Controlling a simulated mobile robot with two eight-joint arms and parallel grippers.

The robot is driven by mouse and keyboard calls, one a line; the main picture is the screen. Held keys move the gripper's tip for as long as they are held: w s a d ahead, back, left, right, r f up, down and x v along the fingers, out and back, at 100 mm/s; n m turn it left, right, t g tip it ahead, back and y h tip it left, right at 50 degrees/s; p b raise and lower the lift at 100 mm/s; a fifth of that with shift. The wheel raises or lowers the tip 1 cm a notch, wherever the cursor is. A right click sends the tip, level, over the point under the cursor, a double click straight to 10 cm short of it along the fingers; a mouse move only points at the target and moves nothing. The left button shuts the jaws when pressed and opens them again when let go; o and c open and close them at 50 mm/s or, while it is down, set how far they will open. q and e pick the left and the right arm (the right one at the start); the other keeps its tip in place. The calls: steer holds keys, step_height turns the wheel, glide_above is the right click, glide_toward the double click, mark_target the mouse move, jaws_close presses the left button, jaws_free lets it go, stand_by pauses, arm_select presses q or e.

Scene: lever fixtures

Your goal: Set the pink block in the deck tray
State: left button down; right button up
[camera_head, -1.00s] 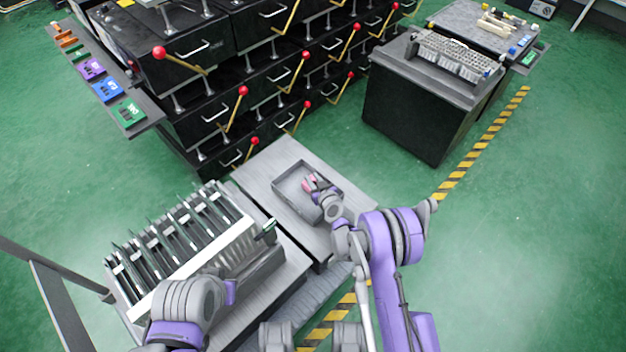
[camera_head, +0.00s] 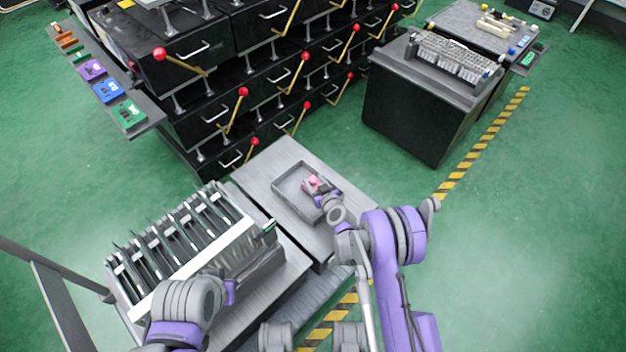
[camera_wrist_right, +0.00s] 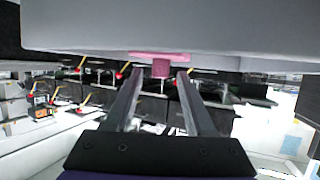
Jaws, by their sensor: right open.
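The pink block (camera_head: 313,181) sits inside the grey deck tray (camera_head: 282,202), towards its right side. My right gripper (camera_head: 319,188) is at the block, reaching over the tray's right rim. In the right wrist view the pink block (camera_wrist_right: 160,68) appears beyond and between the fingertips, touching the pale surface at the top. The two fingers of the right gripper (camera_wrist_right: 159,76) are spread, with gaps on both sides of the block. My left arm shows at the lower left, but its fingers cannot be made out.
The tray stands on a grey deck (camera_head: 262,165). A slotted metal rack (camera_head: 190,240) stands to its left. Black cabinets (camera_head: 270,85) with red-knobbed levers rise behind. Another black cabinet (camera_head: 420,110) is at the right. Green floor is clear at the far right.

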steer(key=p+v, duration=0.1)
steer(key=v, duration=0.9)
steer(key=s+d+r+m+g, duration=0.15)
steer(key=s+r, duration=0.25)
steer(key=r, duration=0.4)
steer(key=s+d+r+n+g, duration=0.1)
steer(key=s+d+r+g, duration=0.15)
steer(key=s+r, duration=0.45)
steer(key=s+d+r+m+g+h, duration=0.2)
steer(key=s+d+r, duration=0.1)
steer(key=s, duration=0.8)
steer(key=s+d+r+m+g+h, duration=0.2)
steer(key=s+d, duration=0.4)
steer(key=s, duration=0.5)
steer(key=shift+r+h, duration=0.5)
steer(key=shift+r, duration=0.15)
steer(key=shift+d, duration=0.15)
